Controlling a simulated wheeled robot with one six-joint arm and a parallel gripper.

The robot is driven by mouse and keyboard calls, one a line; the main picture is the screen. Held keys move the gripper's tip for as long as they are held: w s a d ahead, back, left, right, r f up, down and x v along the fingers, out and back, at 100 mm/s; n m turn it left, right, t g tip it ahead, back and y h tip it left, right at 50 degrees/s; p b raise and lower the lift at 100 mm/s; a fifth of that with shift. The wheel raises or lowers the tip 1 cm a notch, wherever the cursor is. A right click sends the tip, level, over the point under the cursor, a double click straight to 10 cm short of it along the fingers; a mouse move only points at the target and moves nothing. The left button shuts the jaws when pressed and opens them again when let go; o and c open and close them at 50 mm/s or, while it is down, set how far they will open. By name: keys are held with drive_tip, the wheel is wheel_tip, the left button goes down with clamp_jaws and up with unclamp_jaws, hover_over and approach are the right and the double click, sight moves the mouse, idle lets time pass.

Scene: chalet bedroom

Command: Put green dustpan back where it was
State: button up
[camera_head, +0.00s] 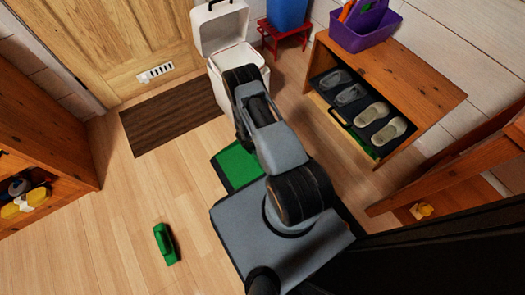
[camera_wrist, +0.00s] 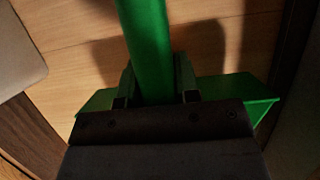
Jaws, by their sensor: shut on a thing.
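The green dustpan (camera_head: 236,166) shows in the head view below my arm, partly hidden by it. In the wrist view the dustpan's wide green pan (camera_wrist: 250,92) spreads behind and to both sides of my gripper. Its green handle (camera_wrist: 146,35) runs up between the fingers. My gripper (camera_wrist: 154,88) is shut on the handle. In the head view my arm hides the gripper. I cannot tell whether the pan touches the floor.
A green brush (camera_head: 165,243) lies on the wooden floor. A dark brown mat (camera_head: 165,122) lies by the door. A white open bin (camera_head: 232,55) stands beyond my arm. A wooden shoe rack (camera_head: 410,75) with shoes and a purple caddy (camera_head: 365,28) is right. The left floor is mostly clear.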

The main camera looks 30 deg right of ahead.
drive_tip(key=shift+w+b+x, duration=0.2)
drive_tip(key=shift+b+x, duration=0.45)
drive_tip(key=shift+x, duration=0.35)
drive_tip(key=shift+w+b+x, duration=0.2)
drive_tip(key=shift+b+x, duration=0.4)
drive_tip(key=shift+x, duration=0.45)
drive_tip(key=shift+w+b+x, duration=0.2)
drive_tip(key=shift+b+x, duration=0.45)
drive_tip(key=shift+x, duration=0.35)
drive_tip(key=shift+a+f, duration=0.15)
drive_tip(key=shift+f, duration=0.05)
drive_tip(key=o, duration=1)
